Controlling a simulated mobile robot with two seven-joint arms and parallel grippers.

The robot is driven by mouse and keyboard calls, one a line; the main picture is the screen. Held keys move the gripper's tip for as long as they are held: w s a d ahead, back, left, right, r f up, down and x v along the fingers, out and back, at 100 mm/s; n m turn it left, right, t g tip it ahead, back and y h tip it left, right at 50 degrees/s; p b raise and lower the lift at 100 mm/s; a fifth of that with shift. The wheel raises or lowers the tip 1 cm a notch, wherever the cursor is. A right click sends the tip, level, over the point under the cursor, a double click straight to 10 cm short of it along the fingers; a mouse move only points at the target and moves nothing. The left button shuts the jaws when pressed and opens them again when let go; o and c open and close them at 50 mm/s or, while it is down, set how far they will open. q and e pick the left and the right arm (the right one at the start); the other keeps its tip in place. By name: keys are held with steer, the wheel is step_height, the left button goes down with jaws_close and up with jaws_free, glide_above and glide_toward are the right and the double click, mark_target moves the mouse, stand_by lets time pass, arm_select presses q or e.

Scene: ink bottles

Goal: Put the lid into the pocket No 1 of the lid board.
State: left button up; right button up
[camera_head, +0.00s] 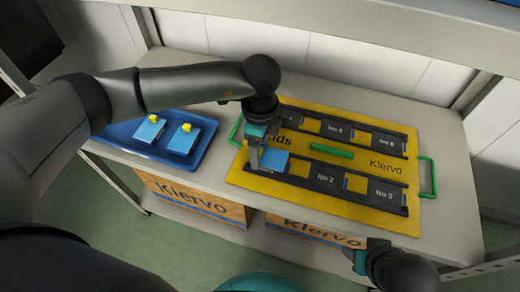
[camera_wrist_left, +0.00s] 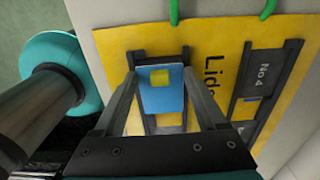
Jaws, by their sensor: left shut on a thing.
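The blue lid (camera_head: 274,164) is at the left end of the front dark strip of the yellow lid board (camera_head: 333,218), left of the No 2 label. My left gripper (camera_head: 262,160) is shut on it from above. In the left wrist view the lid (camera_wrist_left: 163,101), with its yellow knob, sits between the two fingers of the left gripper (camera_wrist_left: 160,80). I cannot tell whether the lid touches the pocket floor. The No 1 label is not readable here. My right gripper (camera_head: 358,262) is low at the right, partly shown, its jaws unclear.
A blue tray (camera_head: 120,152) at the left holds two more blue lids (camera_head: 150,130) (camera_head: 184,139) with yellow knobs. The board has green handles (camera_head: 428,176) and a back strip. Cardboard boxes (camera_head: 195,196) stand below the table. Bare table (camera_head: 455,200) lies right of the board.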

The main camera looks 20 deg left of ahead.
arm_select(q)
steer(key=shift+f, duration=0.1)
arm_select(e)
steer(key=shift+r, duration=0.1)
arm_select(q)
steer(key=shift+f, duration=0.15)
steer(key=o, duration=1.3)
arm_select(e)
steer(key=shift+r, duration=0.1)
arm_select(q)
steer(key=shift+r, duration=0.55)
step_height(320, 180, up, 5)
steer(key=p, duration=0.2)
steer(key=shift+p, duration=0.35)
steer(key=shift+r+p, duration=0.35)
steer(key=shift+r, duration=0.6)
arm_select(e)
step_height(320, 180, down, 7)
steer(key=s+g, duration=0.1)
steer(key=shift+s, duration=0.3)
